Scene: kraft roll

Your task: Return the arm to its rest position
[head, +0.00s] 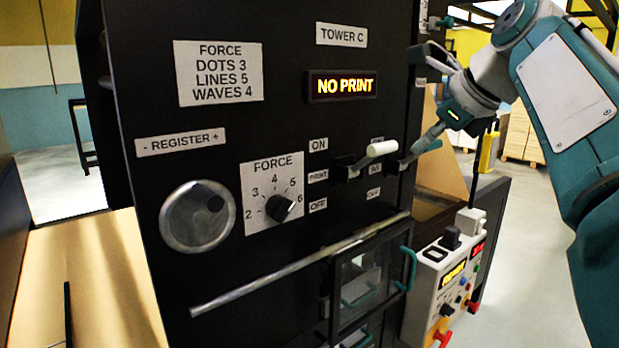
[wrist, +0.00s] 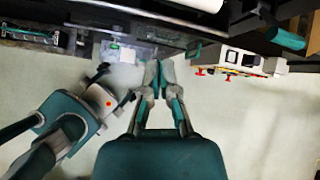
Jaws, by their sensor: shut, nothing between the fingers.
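My gripper (head: 420,146) is at the right of the dark machine panel in the head view, with my teal and grey arm reaching in from the upper right. In the wrist view my gripper (wrist: 157,66) has its fingertips together, with nothing between them, over the pale floor. In the head view the fingers overlap the area near a teal-ended lever (head: 432,146); I cannot tell if they touch. The wrist view shows the teal lever end (wrist: 287,39) to the right, apart from the fingertips.
A white-ended lever (head: 382,148) juts from the panel beside a force dial (head: 282,208). The lit sign (head: 341,86) reads NO PRINT. A rail (head: 300,264), a small glazed door (head: 366,277) and a white control box (head: 450,282) stick out below. Floor at the right is open.

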